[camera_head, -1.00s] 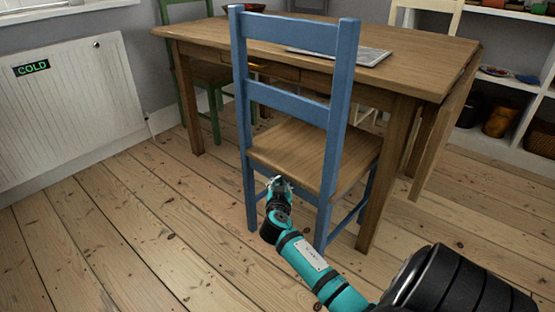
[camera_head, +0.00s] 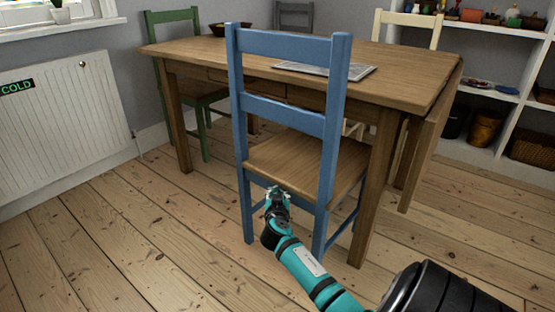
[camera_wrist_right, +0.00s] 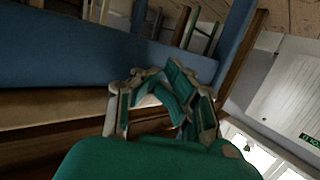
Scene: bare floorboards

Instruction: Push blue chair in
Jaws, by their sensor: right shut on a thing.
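The blue chair (camera_head: 333,130) stands upright with its back toward me and its wooden seat (camera_head: 300,160) facing the table. The front of the seat reaches in by the near edge of the wooden table (camera_head: 415,88). My right gripper (camera_head: 277,193) is low behind the chair, at the rear edge of the seat between the back legs. In the right wrist view the blue chair (camera_wrist_right: 90,60) and the seat edge fill the left side, and the right gripper's fingers (camera_wrist_right: 165,85) are bent together against it. The exact contact is hard to see. My left gripper is not in view.
A green chair (camera_head: 160,75), a cream chair (camera_head: 410,20) and a grey chair (camera_head: 292,12) stand around the table. A white radiator (camera_head: 60,120) is at left, white shelves (camera_head: 520,60) at right. The floorboards (camera_head: 130,230) left of the blue chair are clear.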

